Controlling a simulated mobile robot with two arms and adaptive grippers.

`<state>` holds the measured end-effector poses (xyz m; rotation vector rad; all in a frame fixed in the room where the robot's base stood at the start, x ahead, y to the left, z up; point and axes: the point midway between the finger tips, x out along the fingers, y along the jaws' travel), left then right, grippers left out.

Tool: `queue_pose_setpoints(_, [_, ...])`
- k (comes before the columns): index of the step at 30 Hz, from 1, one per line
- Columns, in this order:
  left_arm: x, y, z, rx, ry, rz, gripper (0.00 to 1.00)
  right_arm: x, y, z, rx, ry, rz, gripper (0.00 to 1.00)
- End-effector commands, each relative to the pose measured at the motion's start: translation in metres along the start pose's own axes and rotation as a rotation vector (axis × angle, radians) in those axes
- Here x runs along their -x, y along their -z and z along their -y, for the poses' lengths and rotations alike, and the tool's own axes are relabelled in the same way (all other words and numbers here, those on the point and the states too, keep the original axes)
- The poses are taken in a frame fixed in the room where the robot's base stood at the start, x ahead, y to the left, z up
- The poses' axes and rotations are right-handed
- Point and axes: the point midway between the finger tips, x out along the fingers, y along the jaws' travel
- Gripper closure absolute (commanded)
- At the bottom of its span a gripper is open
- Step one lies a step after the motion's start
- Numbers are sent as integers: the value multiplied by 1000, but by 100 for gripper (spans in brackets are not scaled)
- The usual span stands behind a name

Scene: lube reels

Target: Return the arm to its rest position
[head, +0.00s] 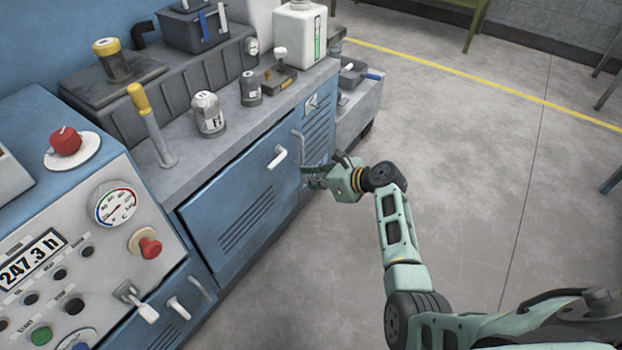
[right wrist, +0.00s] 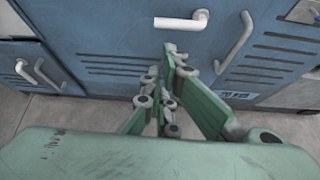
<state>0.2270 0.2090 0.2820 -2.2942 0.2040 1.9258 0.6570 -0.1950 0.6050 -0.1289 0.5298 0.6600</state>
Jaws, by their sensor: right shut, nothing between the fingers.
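My right arm reaches in from the lower right in the head view. Its gripper (head: 312,176) is beside the blue cabinet front, close to a grey bar handle (head: 299,146) and below and right of a white lever handle (head: 279,157). In the right wrist view the green fingers of the gripper (right wrist: 170,62) are shut and empty, with the white lever handle (right wrist: 182,20) just beyond them and the bar handle (right wrist: 235,42) to the right. Whether the fingers touch the cabinet I cannot tell. My left gripper is in neither view.
A control panel with a red knob (head: 66,141) and a gauge (head: 115,203) stands at left. Canisters, a yellow-handled lever (head: 151,124) and a white tank (head: 299,35) stand on the cabinet top. The grey floor (head: 480,160) right of the cabinet is open, with a yellow line.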

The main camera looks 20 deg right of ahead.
Motion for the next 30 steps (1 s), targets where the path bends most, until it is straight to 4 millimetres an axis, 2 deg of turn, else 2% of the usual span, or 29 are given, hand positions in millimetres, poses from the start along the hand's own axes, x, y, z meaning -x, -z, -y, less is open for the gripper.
queue_pose_setpoints(12, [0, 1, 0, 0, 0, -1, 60, 0, 1, 0, 5, 0, -2, 100])
queue_pose_setpoints(14, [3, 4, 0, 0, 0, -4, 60, 2, 6, -3, 40, 0, -17, 100])
queue_pose_setpoints(16, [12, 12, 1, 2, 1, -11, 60, 8, 21, -10, 145, -4, -59, 100])
queue_pose_setpoints(20, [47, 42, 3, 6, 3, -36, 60, 34, 68, -40, 541, -47, -206, 100])
queue_pose_setpoints(24, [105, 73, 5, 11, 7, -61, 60, 79, 122, -86, 1109, -188, -390, 100])
queue_pose_setpoints(27, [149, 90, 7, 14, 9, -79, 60, 115, 148, -120, 1490, -332, -483, 100])
queue_pose_setpoints(30, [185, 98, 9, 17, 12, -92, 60, 146, 161, -147, 1779, -467, -532, 100])
